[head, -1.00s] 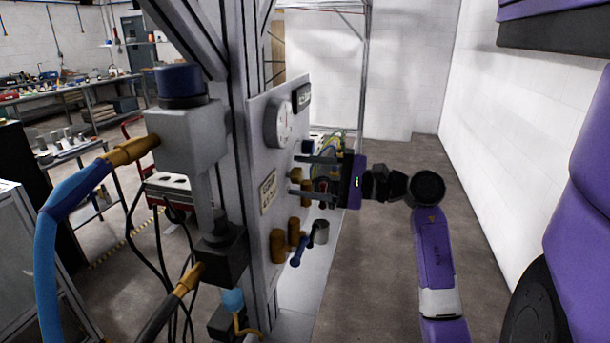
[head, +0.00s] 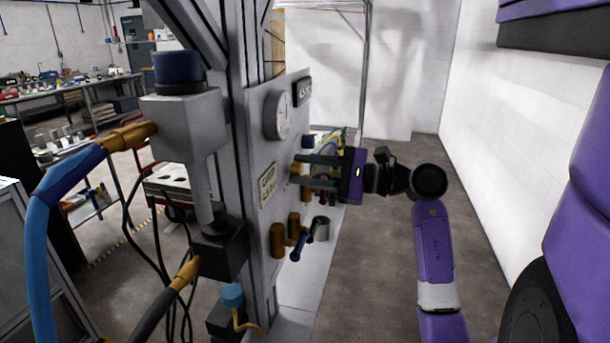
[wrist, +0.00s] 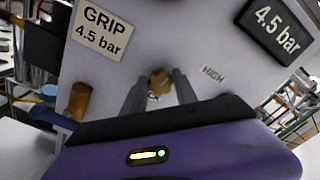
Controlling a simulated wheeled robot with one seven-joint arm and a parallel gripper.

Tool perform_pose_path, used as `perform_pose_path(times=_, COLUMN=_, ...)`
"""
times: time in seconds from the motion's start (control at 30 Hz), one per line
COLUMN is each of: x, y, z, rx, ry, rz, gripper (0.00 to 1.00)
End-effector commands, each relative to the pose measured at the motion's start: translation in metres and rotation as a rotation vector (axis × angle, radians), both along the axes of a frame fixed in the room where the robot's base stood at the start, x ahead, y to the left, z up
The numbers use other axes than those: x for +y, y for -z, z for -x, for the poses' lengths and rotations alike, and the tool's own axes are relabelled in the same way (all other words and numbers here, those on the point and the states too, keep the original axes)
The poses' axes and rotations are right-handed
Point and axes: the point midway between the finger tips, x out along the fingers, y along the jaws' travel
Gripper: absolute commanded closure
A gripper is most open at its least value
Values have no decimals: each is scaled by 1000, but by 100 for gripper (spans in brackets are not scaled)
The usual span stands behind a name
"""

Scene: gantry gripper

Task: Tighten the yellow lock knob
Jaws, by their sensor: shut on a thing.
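The yellow lock knob (wrist: 160,82) is a small brass-yellow lobed knob on the light grey panel (wrist: 210,48), between the "GRIP 4.5 bar" label and the word "HIGH". My gripper (wrist: 161,84) has its two grey fingers on either side of the knob and is shut on it. In the head view my gripper (head: 296,170) reaches the panel from the right, its fingers level. There the fingers hide most of the knob.
A round gauge (head: 279,114) and a dark display (head: 303,92) sit above on the panel. Below are brass cylinders (head: 278,241) and a blue-handled lever (head: 299,246). A grey frame post (head: 240,150) stands left of the panel. Floor to the right is clear.

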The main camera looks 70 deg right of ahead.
Motion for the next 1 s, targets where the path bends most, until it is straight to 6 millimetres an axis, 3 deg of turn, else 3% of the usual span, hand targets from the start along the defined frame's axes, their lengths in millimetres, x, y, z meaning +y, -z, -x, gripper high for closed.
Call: perform_pose_path(times=1.0, x=-1, y=-4, z=-1, rx=78, ry=-3, rz=-964, gripper=100)
